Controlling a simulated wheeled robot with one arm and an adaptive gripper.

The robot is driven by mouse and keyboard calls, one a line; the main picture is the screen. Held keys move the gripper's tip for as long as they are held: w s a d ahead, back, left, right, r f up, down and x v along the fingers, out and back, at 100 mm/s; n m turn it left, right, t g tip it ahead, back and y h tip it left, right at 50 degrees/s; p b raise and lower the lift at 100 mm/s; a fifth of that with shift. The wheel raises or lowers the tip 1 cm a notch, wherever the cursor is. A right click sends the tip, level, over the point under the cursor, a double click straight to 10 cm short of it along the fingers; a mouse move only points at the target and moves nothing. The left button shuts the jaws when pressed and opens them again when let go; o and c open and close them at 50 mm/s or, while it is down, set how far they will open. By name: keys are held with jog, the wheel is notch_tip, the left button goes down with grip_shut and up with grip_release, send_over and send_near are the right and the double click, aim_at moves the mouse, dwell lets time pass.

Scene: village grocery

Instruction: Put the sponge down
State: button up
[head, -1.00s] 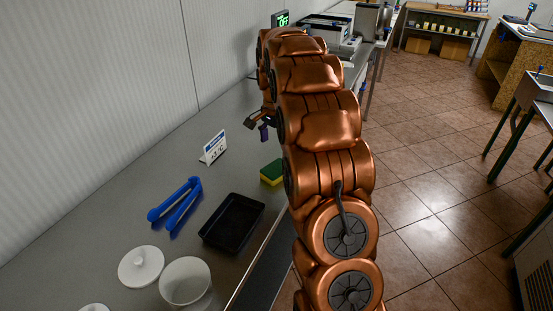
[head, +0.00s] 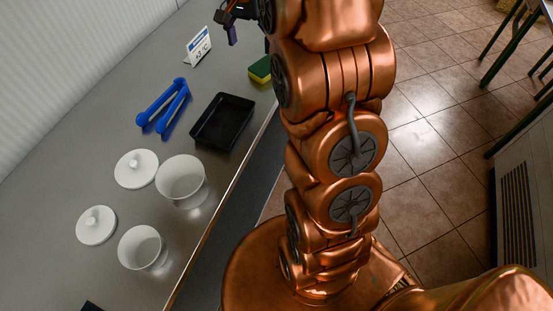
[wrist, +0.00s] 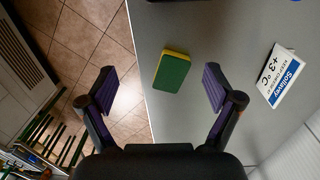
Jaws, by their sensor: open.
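The sponge (head: 261,69), green on one broad side and yellow on the other, lies on the grey counter (head: 110,245) near its front edge, just beyond the black tray. It also shows in the wrist view (wrist: 172,72), green side up, beyond and between my fingertips. My gripper (wrist: 158,88) is open and empty, with its two dark purple-padded fingers spread apart and not touching the sponge. In the head view my gripper (head: 231,22) is at the top edge, partly cut off, above the counter.
A black tray (head: 222,121), blue tongs (head: 163,107), two white tubs (head: 182,181) and two white lids (head: 136,169) are on the counter. A small price sign (head: 198,46) stands near the wall. Bare counter lies around the sponge. The tiled floor is to the right.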

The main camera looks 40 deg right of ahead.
jog(key=s+a+f+n, duration=0.1)
jog(key=s+a+n, duration=0.3)
jog(key=s, duration=0.6)
jog(key=s+a+f+n, duration=0.2)
jog(key=s+a+n, duration=0.2)
jog(key=s, duration=0.7)
jog(key=s+a+f+n+g, duration=0.1)
jog(key=s+a+n, duration=0.3)
jog(key=s+a, duration=0.4)
jog(key=s, duration=0.2)
jog(key=shift+s+f, duration=0.35)
jog(key=shift+f, duration=0.05)
